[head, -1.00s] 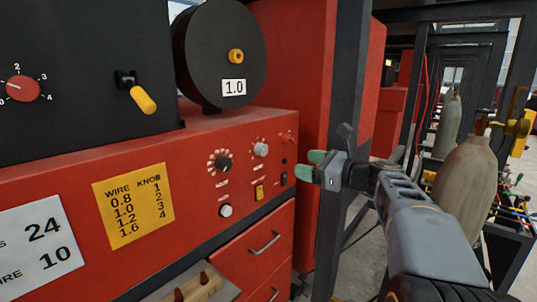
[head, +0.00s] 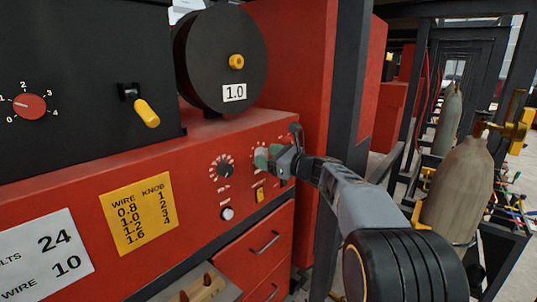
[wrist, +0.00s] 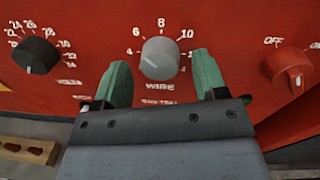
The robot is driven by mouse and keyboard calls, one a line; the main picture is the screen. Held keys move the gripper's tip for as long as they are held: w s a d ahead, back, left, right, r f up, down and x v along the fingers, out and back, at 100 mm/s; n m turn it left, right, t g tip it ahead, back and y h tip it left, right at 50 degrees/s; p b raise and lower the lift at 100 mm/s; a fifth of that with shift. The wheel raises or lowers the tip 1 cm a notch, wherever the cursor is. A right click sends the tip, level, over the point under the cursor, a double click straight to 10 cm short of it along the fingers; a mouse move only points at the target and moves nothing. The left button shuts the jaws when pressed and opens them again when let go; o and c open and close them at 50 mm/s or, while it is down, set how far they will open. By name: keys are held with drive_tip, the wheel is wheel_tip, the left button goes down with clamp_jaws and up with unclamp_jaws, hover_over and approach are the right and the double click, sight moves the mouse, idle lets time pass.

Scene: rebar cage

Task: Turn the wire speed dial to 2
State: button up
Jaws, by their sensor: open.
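The wire speed dial (wrist: 160,58) is a grey knob on the red panel, with "WIRE" printed below it. Numbers 4, 6, 8 and 10 show around it; the lower left of its scale is partly covered by a finger. A faint light mark shows at its lower left, but I cannot read its setting surely. My gripper (wrist: 160,78) is open, its green fingertips left and right of the dial's lower part, with gaps showing. In the head view my gripper (head: 269,155) is at the panel and covers the dial.
A black knob (wrist: 36,55) is left of the dial, and a red switch knob (wrist: 290,67) marked OFF is right. A yellow chart (head: 138,216) lists wire 1.0 beside knob 2. A spool (head: 225,55) marked 1.0 stands above. A dark post (head: 345,90) rises beside my arm.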

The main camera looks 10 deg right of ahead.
drive_tip(key=shift+w+a, duration=0.1)
drive_tip(key=c, duration=0.9)
drive_tip(key=shift+c, duration=0.2)
drive_tip(key=shift+f+b, duration=0.1)
drive_tip(key=shift+b, duration=0.2)
drive_tip(key=shift+n+h+b, duration=0.6)
drive_tip(key=shift+n+b, duration=7.2)
drive_tip(key=shift+n, duration=0.8)
